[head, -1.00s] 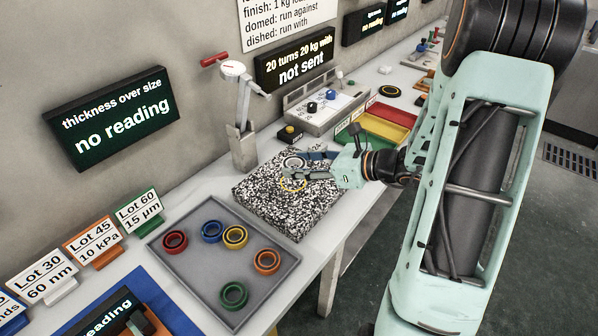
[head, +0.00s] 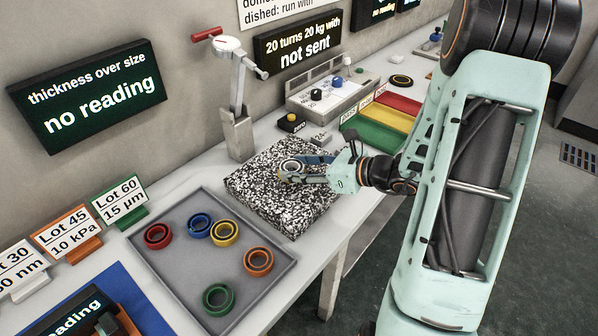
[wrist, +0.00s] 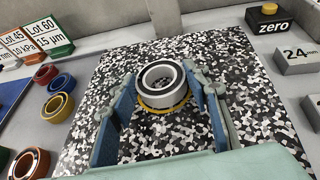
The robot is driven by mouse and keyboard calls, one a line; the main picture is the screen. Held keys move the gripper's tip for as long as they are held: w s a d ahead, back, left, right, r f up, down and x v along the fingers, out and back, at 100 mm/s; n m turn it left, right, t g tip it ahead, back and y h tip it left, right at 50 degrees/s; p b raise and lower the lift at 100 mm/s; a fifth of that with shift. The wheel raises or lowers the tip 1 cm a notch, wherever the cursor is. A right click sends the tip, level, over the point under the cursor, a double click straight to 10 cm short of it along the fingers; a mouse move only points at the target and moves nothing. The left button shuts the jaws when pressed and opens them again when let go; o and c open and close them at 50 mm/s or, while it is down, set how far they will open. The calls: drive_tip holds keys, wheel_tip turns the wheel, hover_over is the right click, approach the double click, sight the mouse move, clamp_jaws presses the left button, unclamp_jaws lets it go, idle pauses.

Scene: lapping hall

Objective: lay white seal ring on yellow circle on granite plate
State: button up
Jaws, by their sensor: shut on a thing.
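The white seal ring (wrist: 165,97), with a dark inner band, sits between my gripper's fingertips (wrist: 161,82) in the wrist view. My gripper (head: 290,173) is shut on it, one finger on each side. The yellow circle (wrist: 163,109) shows as an arc under the ring's near edge; the ring hides the rest. The ring looks level and very close to the speckled granite plate (wrist: 240,85); I cannot tell whether it touches. In the head view the ring (head: 291,163) is over the granite plate (head: 310,205), partly hidden by my gripper.
A grey tray (head: 190,281) with several coloured rings lies left of the plate. A gauge stand (head: 236,130) rises behind it. A zero button box (head: 291,123), a small grey block (wrist: 298,60) and green, yellow and red bins (head: 372,134) stand beyond the plate.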

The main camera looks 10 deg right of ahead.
drive_tip(key=shift+f, duration=0.2)
drive_tip(key=o, duration=1.2)
drive_tip(key=shift+c, duration=0.2)
drive_tip(key=shift+r, duration=0.15)
drive_tip(key=shift+r, duration=0.2)
drive_tip(key=p+v, duration=0.1)
drive_tip(key=v, duration=1.1)
drive_tip(key=shift+f, duration=0.1)
